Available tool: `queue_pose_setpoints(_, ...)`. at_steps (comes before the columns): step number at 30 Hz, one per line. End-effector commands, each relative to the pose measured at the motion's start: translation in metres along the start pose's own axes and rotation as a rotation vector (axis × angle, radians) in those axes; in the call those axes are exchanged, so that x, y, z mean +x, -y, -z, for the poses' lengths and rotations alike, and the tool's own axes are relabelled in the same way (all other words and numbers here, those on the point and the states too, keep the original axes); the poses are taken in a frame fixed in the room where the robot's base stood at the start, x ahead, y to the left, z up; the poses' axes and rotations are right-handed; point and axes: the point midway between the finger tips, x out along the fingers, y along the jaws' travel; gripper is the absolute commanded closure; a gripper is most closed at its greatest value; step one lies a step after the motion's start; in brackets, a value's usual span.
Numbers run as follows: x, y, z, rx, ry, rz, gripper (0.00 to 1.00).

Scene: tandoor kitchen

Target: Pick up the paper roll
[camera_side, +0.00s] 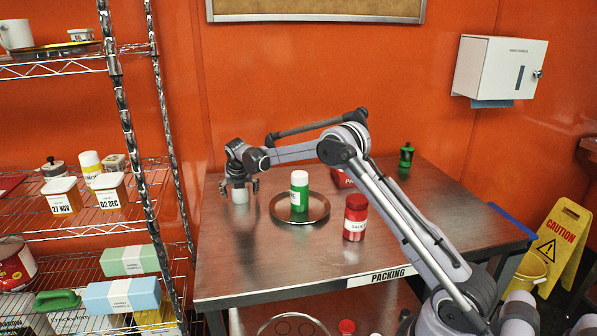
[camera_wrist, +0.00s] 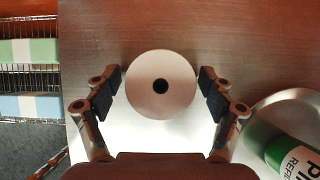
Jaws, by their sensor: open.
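The paper roll (camera_wrist: 161,104) is a white cylinder with a dark core hole, seen end-on in the wrist view. In the side view the paper roll (camera_side: 240,196) shows as a small white shape under my gripper (camera_side: 240,186), near the table's left part. My gripper points down over it. In the wrist view my gripper (camera_wrist: 161,90) is open, with one finger on each side of the roll. A narrow gap shows between the roll and each finger pad. The roll's lower part is hard to make out in the side view.
A round metal tray (camera_side: 283,219) with a green bottle (camera_side: 299,193) on it stands just right of the roll. A red jar (camera_side: 355,218) is further right on the steel table (camera_side: 270,268). A wire shelf (camera_side: 75,225) stands to the left. The front left of the table is clear.

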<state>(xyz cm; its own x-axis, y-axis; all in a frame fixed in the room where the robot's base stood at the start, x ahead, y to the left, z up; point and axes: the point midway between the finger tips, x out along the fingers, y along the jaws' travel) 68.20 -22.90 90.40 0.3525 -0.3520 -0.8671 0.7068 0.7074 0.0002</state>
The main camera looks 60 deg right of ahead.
Motion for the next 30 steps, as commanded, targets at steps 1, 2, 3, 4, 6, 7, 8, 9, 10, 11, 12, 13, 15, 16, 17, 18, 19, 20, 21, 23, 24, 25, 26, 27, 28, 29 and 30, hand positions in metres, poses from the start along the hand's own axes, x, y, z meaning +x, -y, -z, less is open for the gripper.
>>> queue_pose_setpoints(1,0.000,0.000,0.000,0.000,0.000,0.000,0.18)
queue_pose_setpoints(2,0.000,0.000,0.000,0.000,0.000,0.000,0.18)
queue_pose_setpoints(3,0.000,0.000,0.000,0.000,0.000,0.000,0.18)
queue_pose_setpoints(4,0.000,0.000,0.000,0.000,0.000,0.000,0.18)
queue_pose_setpoints(6,0.000,0.000,0.000,0.000,0.000,0.000,0.27)
queue_pose_setpoints(7,0.000,0.000,0.000,0.000,0.000,0.000,0.35)
queue_pose_setpoints(8,0.000,0.000,0.000,0.000,0.000,0.000,0.44)
queue_pose_setpoints(9,0.000,0.000,0.000,0.000,0.000,0.000,0.56)
queue_pose_setpoints(10,0.000,0.000,0.000,0.000,0.000,0.000,0.64)
queue_pose_setpoints(11,0.000,0.000,0.000,0.000,0.000,0.000,0.73)
queue_pose_setpoints(12,0.000,0.000,0.000,0.000,0.000,0.000,0.79)
queue_pose_setpoints(13,0.000,0.000,0.000,0.000,0.000,0.000,0.79)
queue_pose_setpoints(15,0.000,0.000,0.000,0.000,0.000,0.000,0.79)
queue_pose_setpoints(16,0.000,0.000,0.000,0.000,0.000,0.000,0.79)
queue_pose_setpoints(17,0.000,0.000,0.000,0.000,0.000,0.000,0.79)
queue_pose_setpoints(18,0.000,0.000,0.000,0.000,0.000,0.000,0.79)
queue_pose_setpoints(19,0.000,0.000,0.000,0.000,0.000,0.000,0.79)
queue_pose_setpoints(20,0.000,0.000,0.000,0.000,0.000,0.000,0.79)
queue_pose_setpoints(21,-0.001,0.000,0.000,0.000,0.000,0.000,0.79)
queue_pose_setpoints(23,-0.002,0.000,-0.001,0.000,0.000,0.000,0.79)
queue_pose_setpoints(24,-0.004,0.000,-0.002,0.000,0.000,0.000,0.79)
queue_pose_setpoints(25,-0.005,0.000,-0.003,0.000,0.000,0.000,0.79)
queue_pose_setpoints(26,-0.007,0.000,-0.004,0.000,0.000,0.000,0.79)
queue_pose_setpoints(27,-0.010,0.000,-0.005,0.000,0.000,0.000,0.79)
queue_pose_setpoints(28,-0.013,0.000,-0.007,0.000,0.000,0.000,0.79)
queue_pose_setpoints(29,-0.016,0.000,-0.009,0.000,0.000,0.000,0.79)
queue_pose_setpoints(30,-0.021,0.000,-0.012,0.000,0.000,0.000,0.79)
